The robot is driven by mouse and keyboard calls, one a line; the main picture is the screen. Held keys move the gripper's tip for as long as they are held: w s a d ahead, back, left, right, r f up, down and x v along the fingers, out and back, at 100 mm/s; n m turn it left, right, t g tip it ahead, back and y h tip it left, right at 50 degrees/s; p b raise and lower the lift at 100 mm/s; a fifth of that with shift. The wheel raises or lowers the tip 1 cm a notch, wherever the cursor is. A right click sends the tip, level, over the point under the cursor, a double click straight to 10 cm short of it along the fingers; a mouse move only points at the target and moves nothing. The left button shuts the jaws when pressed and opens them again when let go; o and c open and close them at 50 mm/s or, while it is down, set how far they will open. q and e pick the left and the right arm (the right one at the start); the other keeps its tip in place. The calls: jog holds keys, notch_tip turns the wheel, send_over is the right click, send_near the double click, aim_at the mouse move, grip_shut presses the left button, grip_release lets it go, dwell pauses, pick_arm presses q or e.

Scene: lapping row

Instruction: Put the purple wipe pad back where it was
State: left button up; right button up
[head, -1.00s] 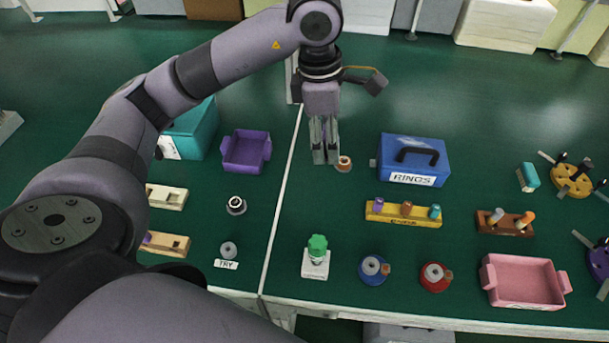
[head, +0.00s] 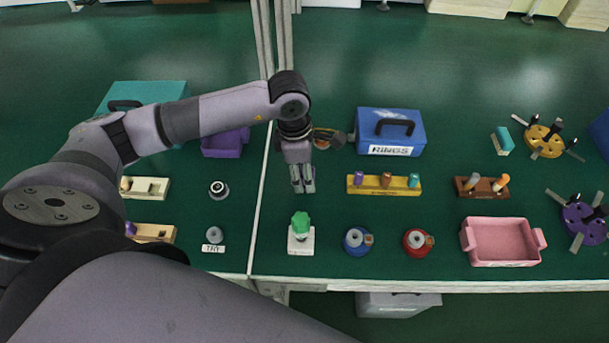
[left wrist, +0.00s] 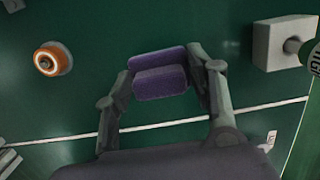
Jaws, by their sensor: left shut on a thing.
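My left gripper (head: 303,180) hangs over the green table, just right of the white line and beyond the green-topped dispenser on its white base (head: 300,240). In the left wrist view, the gripper (left wrist: 160,78) is shut on the purple wipe pad (left wrist: 160,84), which lies across between the two fingers. The pad cannot be made out in the head view. The table under the gripper looks bare. My right gripper is not in view.
The blue RINGS case (head: 390,148), yellow peg block (head: 362,190), and blue and red spools (head: 357,240) stand to the right. A purple tray (head: 222,150) is left of the line. An orange-rimmed ring (left wrist: 52,60) lies on the table in the wrist view.

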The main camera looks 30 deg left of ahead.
pick_arm(q)
notch_tip(320, 180, down, 3)
jog(key=shift+r, duration=0.2)
jog(key=shift+f, duration=0.1)
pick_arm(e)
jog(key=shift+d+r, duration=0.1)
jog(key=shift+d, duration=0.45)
pick_arm(q)
jog(key=shift+f, duration=0.1)
jog(key=o, duration=1.1)
